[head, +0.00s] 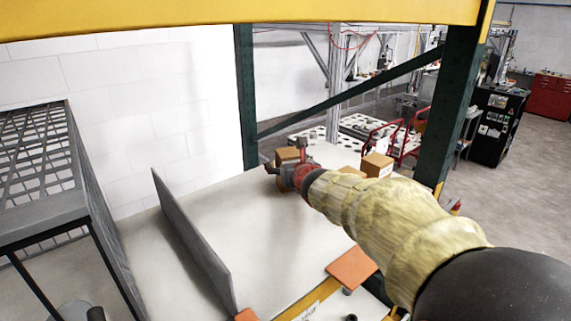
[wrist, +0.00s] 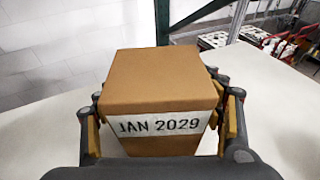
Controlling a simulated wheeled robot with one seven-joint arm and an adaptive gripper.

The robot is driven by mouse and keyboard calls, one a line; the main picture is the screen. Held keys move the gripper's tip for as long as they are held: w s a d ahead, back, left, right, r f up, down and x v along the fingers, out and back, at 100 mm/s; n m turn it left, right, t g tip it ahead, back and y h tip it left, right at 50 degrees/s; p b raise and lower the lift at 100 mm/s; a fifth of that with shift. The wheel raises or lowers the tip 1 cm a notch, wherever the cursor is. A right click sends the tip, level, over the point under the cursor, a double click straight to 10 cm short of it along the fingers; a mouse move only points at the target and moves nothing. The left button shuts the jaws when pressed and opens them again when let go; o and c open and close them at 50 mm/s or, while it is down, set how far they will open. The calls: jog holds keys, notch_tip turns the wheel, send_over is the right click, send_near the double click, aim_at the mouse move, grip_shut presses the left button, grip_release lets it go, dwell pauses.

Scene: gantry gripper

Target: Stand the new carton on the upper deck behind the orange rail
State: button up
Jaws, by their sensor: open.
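A brown carton (wrist: 163,75) with a white "JAN 2029" label fills the middle of the wrist view. It stands upright on the pale deck (wrist: 40,140). My gripper (wrist: 160,118) is open, with one finger on each side of the carton; I cannot tell whether they touch it. In the head view, my gripper (head: 284,171) is at the far part of the upper deck (head: 225,210), with the carton (head: 288,155) partly hidden behind it. A yellow-orange rail (head: 307,301) runs along the deck's near edge, partly hidden.
Another carton (head: 377,164) stands right of my gripper, with part of one more beside it. A grey upright divider (head: 193,245) crosses the deck on the left. Green posts (head: 245,95) and a yellow overhead beam (head: 240,17) frame the space. The deck's middle is clear.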

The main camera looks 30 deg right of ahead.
jog(key=shift+r, duration=0.15)
notch_tip(320, 180, up, 2)
send_over(293, 192)
jog(key=w, duration=0.1)
jog(key=shift+w+d+p, duration=0.15)
jog(key=shift+p, duration=0.25)
jog(key=shift+s+r, duration=0.1)
jog(key=shift+s, duration=0.45)
